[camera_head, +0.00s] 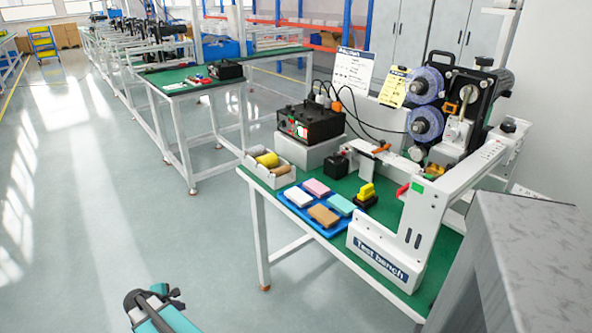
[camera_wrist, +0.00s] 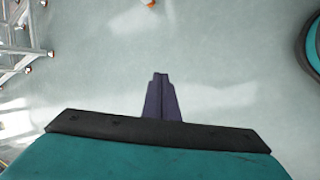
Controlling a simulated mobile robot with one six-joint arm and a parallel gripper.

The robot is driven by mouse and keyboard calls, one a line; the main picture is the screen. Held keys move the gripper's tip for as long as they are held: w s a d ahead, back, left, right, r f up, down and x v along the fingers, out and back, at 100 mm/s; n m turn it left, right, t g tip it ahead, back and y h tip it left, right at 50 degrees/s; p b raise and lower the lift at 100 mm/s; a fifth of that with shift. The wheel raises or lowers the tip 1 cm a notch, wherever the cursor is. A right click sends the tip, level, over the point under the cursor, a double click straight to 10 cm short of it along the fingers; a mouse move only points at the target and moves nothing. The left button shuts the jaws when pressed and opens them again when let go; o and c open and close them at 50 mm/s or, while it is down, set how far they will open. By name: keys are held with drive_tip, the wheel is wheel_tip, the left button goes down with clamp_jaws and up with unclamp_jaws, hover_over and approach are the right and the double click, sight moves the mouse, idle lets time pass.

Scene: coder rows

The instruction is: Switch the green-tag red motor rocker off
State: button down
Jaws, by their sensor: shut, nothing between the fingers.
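On the near green table a black control box (camera_head: 310,122) stands on a white block, with small red, green and white marks on its front. Those marks are too small for me to tell which is the green-tag red motor rocker. A red handle-like part (camera_head: 402,190) sits beside a green patch (camera_head: 417,187) on the white test bench frame (camera_head: 395,235); I cannot tell whether it is a rocker. My gripper (camera_wrist: 160,77) is shut and empty above bare floor in the wrist view. My teal and black arm shows at the bottom left of the head view, well apart from the table.
The green table (camera_head: 257,184) also holds a blue tray (camera_head: 318,228) of coloured blocks, a white bin (camera_head: 270,177) and a yellow-topped black part (camera_head: 367,196). A grey cabinet (camera_head: 530,255) stands at the right front. Floor left of the table is clear.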

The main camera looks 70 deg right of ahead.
drive_tip(key=s+d+r+m+h+p, duration=0.15)
drive_tip(key=d+r+p, duration=0.25)
drive_tip(key=d+r, duration=0.85)
drive_tip(key=s+d+r+m+h+p, duration=0.1)
drive_tip(key=s+d+r+h+p, duration=0.2)
drive_tip(key=d+r, duration=0.95)
drive_tip(key=s+d+r+m+g+p, duration=0.1)
drive_tip(key=s+d+r+p, duration=0.1)
drive_tip(key=s+d+r, duration=0.3)
drive_tip(key=s+d+r+m+g+p, duration=0.1)
drive_tip(key=s+d+r+p, duration=0.2)
drive_tip(key=r, duration=0.7)
drive_tip(key=s+d+r+m+p, duration=0.1)
drive_tip(key=s+d+r+p, duration=0.2)
drive_tip(key=s+d+r, duration=0.4)
drive_tip(key=shift+s+r+g, duration=0.15)
drive_tip(key=shift+s+g, duration=0.05)
drive_tip(key=shift+s, duration=0.45)
drive_tip(key=shift+s+r+g, duration=0.1)
drive_tip(key=shift+s+g, duration=0.1)
drive_tip(key=shift+s, duration=0.45)
drive_tip(key=shift+s+d, duration=0.1)
drive_tip(key=p, duration=0.2)
approach(303, 135)
drive_tip(key=shift+d+f, duration=1.6)
drive_tip(key=shift+f, duration=0.1)
drive_tip(key=shift+s+d+r+p, duration=0.15)
drive_tip(key=shift+s+d+p, duration=0.2)
drive_tip(key=shift+d, duration=0.25)
drive_tip(key=shift+a, duration=0.15)
